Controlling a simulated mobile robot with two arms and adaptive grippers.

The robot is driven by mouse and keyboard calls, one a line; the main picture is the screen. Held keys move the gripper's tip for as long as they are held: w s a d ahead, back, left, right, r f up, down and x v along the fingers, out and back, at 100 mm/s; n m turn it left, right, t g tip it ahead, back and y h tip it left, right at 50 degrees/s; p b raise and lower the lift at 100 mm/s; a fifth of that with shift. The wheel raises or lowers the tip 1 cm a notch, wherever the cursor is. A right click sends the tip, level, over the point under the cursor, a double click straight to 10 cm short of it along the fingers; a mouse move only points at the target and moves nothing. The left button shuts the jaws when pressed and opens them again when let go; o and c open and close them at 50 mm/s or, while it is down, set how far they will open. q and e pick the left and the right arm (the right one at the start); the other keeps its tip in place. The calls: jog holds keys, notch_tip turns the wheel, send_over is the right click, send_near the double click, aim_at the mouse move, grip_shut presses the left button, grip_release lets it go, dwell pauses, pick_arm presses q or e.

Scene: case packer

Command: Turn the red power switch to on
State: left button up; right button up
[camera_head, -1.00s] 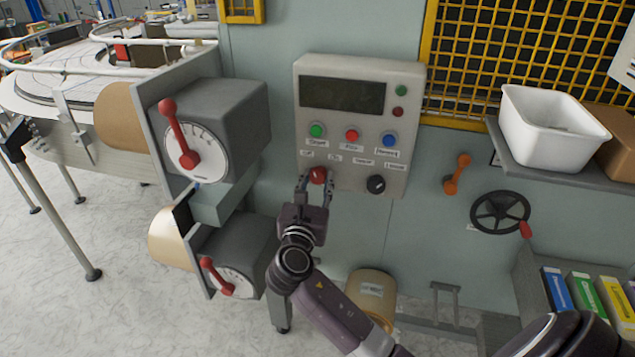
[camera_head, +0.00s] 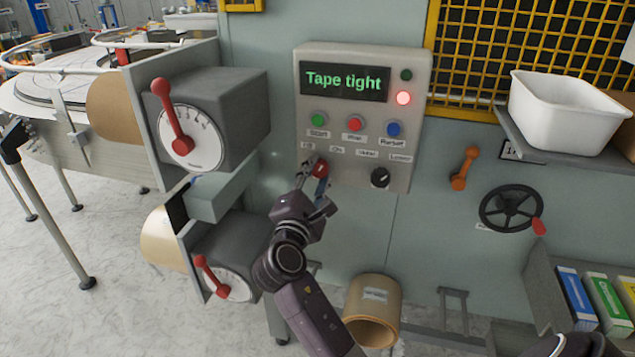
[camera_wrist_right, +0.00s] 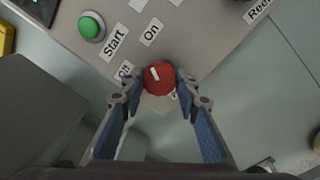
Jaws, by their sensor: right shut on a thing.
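The red power switch (camera_head: 321,169) is a round knob low on the grey control panel (camera_head: 416,75), under the "Off" and "On" labels. My right gripper (camera_head: 318,181) is shut on it, with its hand twisted to the side. In the right wrist view the red knob (camera_wrist_right: 159,80) sits between the two fingertips (camera_wrist_right: 158,88). Its white mark points up and a little left, nearer the "On" label than the "Off" label. The panel's display (camera_head: 344,81) is lit and reads "Tape tight". My left gripper is not in view.
Green, red and blue buttons sit above the switch, and a black knob (camera_head: 380,178) is to its right. A red lamp (camera_head: 404,98) glows. Grey dial boxes with red levers (camera_head: 173,116) stand left. An orange handle (camera_head: 464,168) and black handwheel (camera_head: 511,209) are right.

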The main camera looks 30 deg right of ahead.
jog(key=shift+m+b, duration=0.75)
jog(key=shift+m, duration=0.55)
jog(key=o, duration=1.2)
jog(key=shift+c, duration=0.2)
jog(key=shift+a, duration=0.1)
jog(key=v, duration=0.7)
jog(key=shift+a, duration=0.15)
jog(key=shift+s, duration=0.1)
